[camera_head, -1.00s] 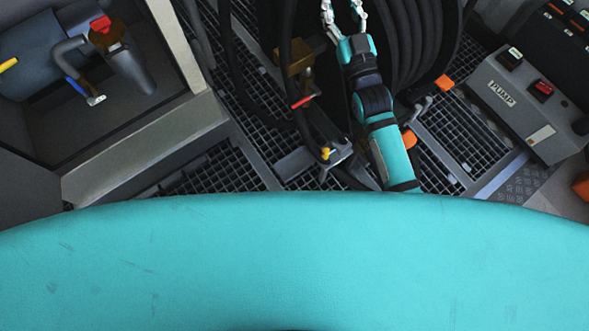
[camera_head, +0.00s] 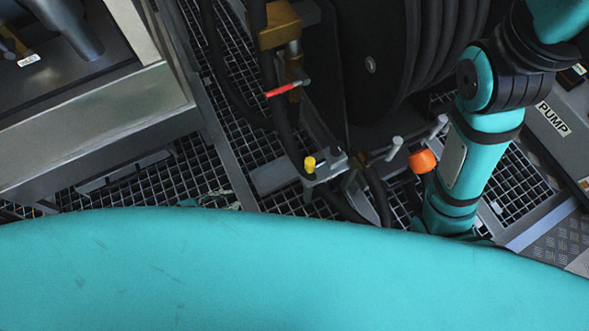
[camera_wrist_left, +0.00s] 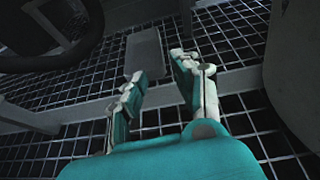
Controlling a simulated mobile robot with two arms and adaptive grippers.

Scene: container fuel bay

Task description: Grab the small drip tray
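A flat grey rectangular piece (camera_wrist_left: 145,52), which looks like the small drip tray, lies on the floor grating in the left wrist view, just beyond my fingertips. In the head view a dull grey flat piece (camera_head: 122,174) shows under the cabinet ledge; I cannot tell surely if it is the same one. My left gripper (camera_wrist_left: 156,67) is open and empty, its two fingers apart and pointing towards the tray. In the head view only a bit of the left gripper (camera_head: 215,199) shows above my teal body. My right gripper is outside the frames.
A cabinet ledge (camera_head: 100,120) overhangs the grating at left. A hose reel (camera_head: 385,60) with a valve and red lever (camera_head: 282,89) stands in the middle. A pump box (camera_head: 555,125) is at right. Metal beams (camera_head: 225,150) cross the grating.

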